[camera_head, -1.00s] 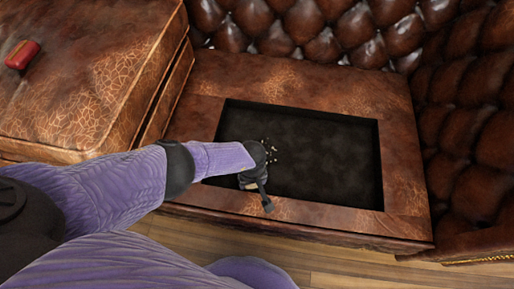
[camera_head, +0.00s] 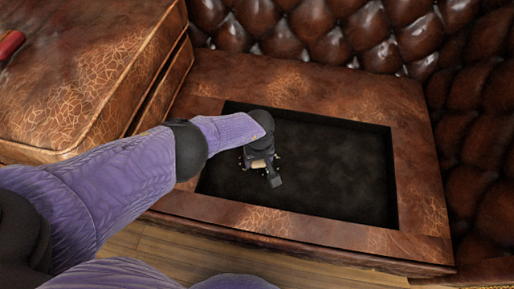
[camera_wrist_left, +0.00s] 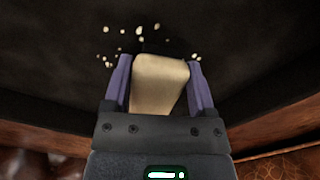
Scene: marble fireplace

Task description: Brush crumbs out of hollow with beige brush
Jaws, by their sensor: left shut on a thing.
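The hollow (camera_head: 330,165) is a dark rectangular recess in a brown leather seat. My left gripper (camera_head: 268,172) is inside its left part and is shut on the beige brush (camera_head: 258,165). In the left wrist view the brush (camera_wrist_left: 160,82) sits between the two purple fingers (camera_wrist_left: 160,85). Pale crumbs (camera_wrist_left: 140,35) lie scattered on the dark floor just past the brush. In the head view only a few crumbs (camera_head: 278,157) show around the gripper; my arm hides others. Whether the brush touches the floor is not clear. My right gripper is not in view.
The leather rim (camera_head: 420,190) frames the hollow. A leather cushion (camera_head: 80,75) stands higher on the left, with a red object (camera_head: 10,45) at the picture's edge. A tufted leather back (camera_head: 330,30) rises behind. The right part of the hollow is clear.

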